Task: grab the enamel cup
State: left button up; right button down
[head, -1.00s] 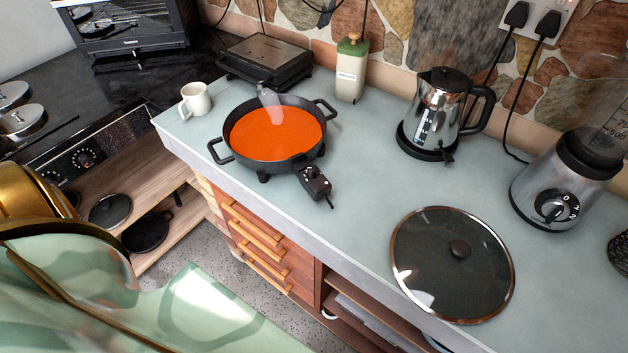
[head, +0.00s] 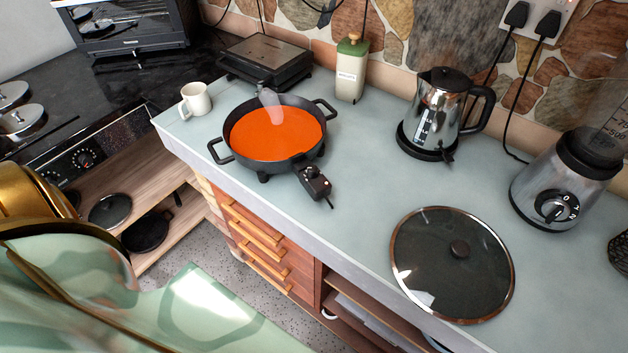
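A small white cup (head: 195,100), the only cup in view, stands upright at the far left corner of the grey counter (head: 365,185). Its handle faces left. It is left of the black electric pan and apart from it. Neither gripper shows in the head view. Gold and pale green parts of my own body fill the lower left corner, well short of the cup.
The black pan (head: 222,158) holds orange liquid and a pale utensil. Behind are a black grill (head: 265,58) and a canister (head: 351,70). A kettle (head: 440,110), blender (head: 565,185) and glass lid (head: 452,265) stand right. Bare counter lies between pan and lid.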

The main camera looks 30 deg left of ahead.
aim_at(193, 103)
jog(key=u, duration=1.85)
